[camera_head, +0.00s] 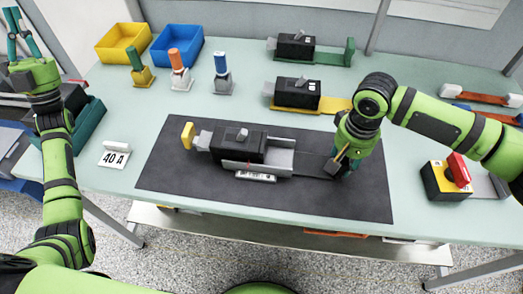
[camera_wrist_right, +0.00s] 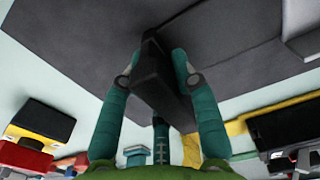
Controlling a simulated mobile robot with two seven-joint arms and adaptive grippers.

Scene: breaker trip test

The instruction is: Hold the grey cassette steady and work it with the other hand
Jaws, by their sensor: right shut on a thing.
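The grey cassette (camera_head: 236,145) lies on the dark mat (camera_head: 180,180), with a black body, a small grey lever on top and a dark grey strip running to the right. A light grey bracket and a white label plate sit along its near side. My right gripper (camera_head: 343,166) is at the strip's right end. In the right wrist view its teal fingers (camera_wrist_right: 155,75) are closed on a dark upright handle (camera_wrist_right: 160,85), which appears to be the strip's end. My left gripper (camera_head: 16,28) is raised at the far left, fingers up, apart and empty, away from the cassette.
Two similar cassettes with green (camera_head: 349,50) and yellow (camera_head: 335,105) strips lie at the back. Yellow (camera_head: 122,43) and blue (camera_head: 177,45) bins stand behind several colored-handled pieces. A 40 A card (camera_head: 115,157) is left of the mat. A black-yellow box (camera_head: 440,182) stands at right.

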